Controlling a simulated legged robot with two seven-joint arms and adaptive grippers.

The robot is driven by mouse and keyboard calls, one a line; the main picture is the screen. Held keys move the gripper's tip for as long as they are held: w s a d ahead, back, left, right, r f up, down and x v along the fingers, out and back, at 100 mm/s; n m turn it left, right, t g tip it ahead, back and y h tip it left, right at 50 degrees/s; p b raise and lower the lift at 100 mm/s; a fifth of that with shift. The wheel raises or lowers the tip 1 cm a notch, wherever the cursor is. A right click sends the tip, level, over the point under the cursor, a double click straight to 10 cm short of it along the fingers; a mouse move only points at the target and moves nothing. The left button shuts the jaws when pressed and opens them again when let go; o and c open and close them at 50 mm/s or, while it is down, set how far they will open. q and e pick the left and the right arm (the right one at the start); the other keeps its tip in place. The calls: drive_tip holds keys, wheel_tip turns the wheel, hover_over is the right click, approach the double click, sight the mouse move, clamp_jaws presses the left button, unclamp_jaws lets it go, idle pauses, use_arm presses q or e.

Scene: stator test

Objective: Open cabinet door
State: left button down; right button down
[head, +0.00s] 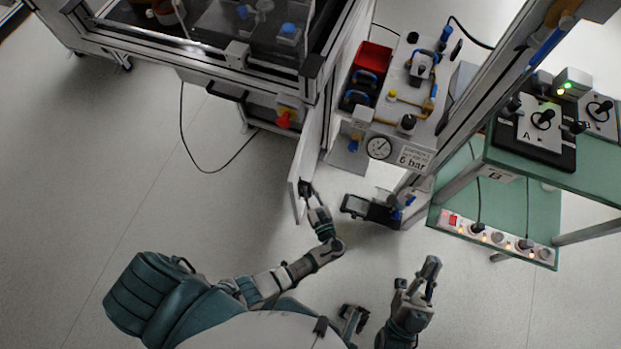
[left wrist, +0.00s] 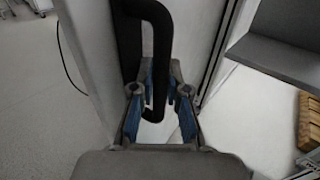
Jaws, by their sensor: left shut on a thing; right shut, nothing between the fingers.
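The white cabinet door (head: 308,150) stands out from the cabinet frame, seen nearly edge-on in the head view. Its black bar handle (left wrist: 159,40) runs down between the fingers in the left wrist view. My left gripper (head: 307,193) is at the door's near end; it also shows in the left wrist view (left wrist: 158,98). It is shut on the handle, with blue finger pads on both sides of it. My right gripper (head: 420,283) is shut and empty, held low to the right, apart from the door.
The cabinet frame (head: 235,78) has a red and yellow switch (head: 286,117) on its lower part. A panel with a pressure gauge (head: 379,147) and a red bin (head: 371,60) are right of the door. A green table (head: 560,175) stands at right. Floor left of the door is clear, except a cable.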

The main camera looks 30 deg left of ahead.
use_arm(q)
drive_tip(key=c, duration=1.2)
unclamp_jaws()
drive_tip(key=shift+o, duration=0.2)
drive_tip(key=shift+d, duration=0.3)
use_arm(e)
drive_tip(key=shift+d+f, duration=0.15)
drive_tip(key=shift+d, duration=0.1)
use_arm(q)
drive_tip(key=v, duration=1.2)
use_arm(e)
drive_tip(key=shift+a, duration=0.2)
drive_tip(key=shift+a, duration=0.1)
